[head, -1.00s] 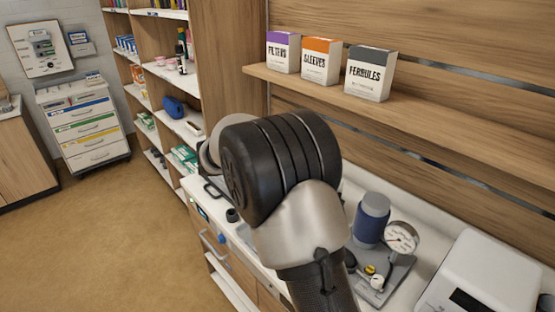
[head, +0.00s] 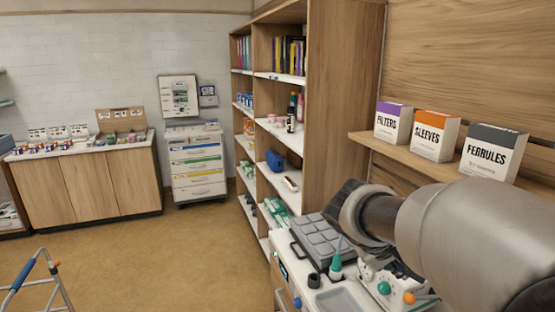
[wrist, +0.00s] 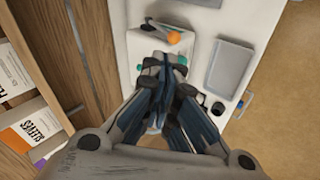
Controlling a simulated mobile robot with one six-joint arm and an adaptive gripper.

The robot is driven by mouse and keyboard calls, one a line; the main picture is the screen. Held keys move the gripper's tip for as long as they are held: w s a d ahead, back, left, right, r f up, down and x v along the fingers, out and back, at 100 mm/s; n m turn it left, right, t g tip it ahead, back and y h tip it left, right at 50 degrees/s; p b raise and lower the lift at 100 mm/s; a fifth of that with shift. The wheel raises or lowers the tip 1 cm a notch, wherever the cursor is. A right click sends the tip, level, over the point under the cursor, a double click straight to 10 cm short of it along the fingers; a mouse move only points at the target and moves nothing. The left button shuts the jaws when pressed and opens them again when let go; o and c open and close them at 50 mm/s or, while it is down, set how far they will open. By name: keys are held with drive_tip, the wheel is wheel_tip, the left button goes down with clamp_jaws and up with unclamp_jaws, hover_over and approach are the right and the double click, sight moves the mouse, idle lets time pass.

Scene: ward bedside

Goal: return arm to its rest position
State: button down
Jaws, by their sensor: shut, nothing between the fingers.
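My gripper (wrist: 164,64) shows in the wrist view, pointing down over the white counter (wrist: 188,13). Its fingers are together with nothing between them. It hides part of the counter and some small teal and orange items under it. In the head view my arm (head: 470,240) reaches in from the right, in front of the wooden wall and above the counter. The gripper itself is hidden in the head view.
A shelf holds boxes marked FILTERS (head: 393,123), SLEEVES (head: 434,136) and FERRULES (head: 491,153), close to my arm. A grey compartment case (head: 320,238) and grey tray (wrist: 230,66) sit on the counter. The floor (head: 150,260) at left is open, with a walker frame (head: 40,280).

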drive_tip(key=s+a+f+y, duration=0.1)
drive_tip(key=s+a, duration=0.3)
drive_tip(key=s, duration=0.4)
drive_tip(key=s+a+f+m+y+b, duration=0.1)
drive_tip(key=s+a+f+y, duration=0.1)
drive_tip(key=s, duration=0.6)
drive_tip(key=s+a+f+m+y+b, duration=0.1)
drive_tip(key=s+a+y, duration=0.3)
drive_tip(key=s, duration=0.4)
drive_tip(key=shift+a+f, duration=0.7)
drive_tip(key=shift+a, duration=0.15)
